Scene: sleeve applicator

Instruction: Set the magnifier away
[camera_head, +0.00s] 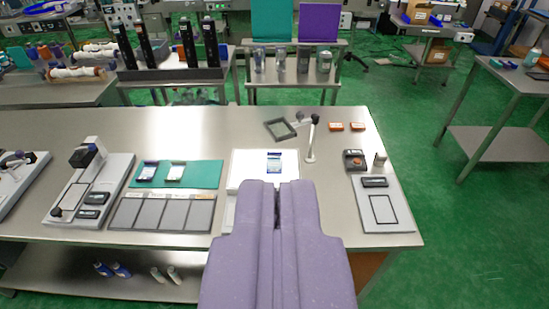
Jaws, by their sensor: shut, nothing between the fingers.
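The magnifier (280,129) has a dark square frame and sits on a jointed arm on an upright silver post (311,140), toward the back right of the steel workbench. Its frame is out to the left of the post, just behind a white board (260,157). My gripper (277,188) is purple, shut and empty. It is in the lower middle, in front of the magnifier in the picture and apart from it. It hides the front part of the white board.
A small blue-and-white item (274,162) lies on the white board. A teal mat (199,172) and a grey compartment tray (162,213) are left. A grey base plate (398,215), a dark red-topped device (354,160) and orange boxes (336,127) are right. The bench (215,120) is clear behind the mat.

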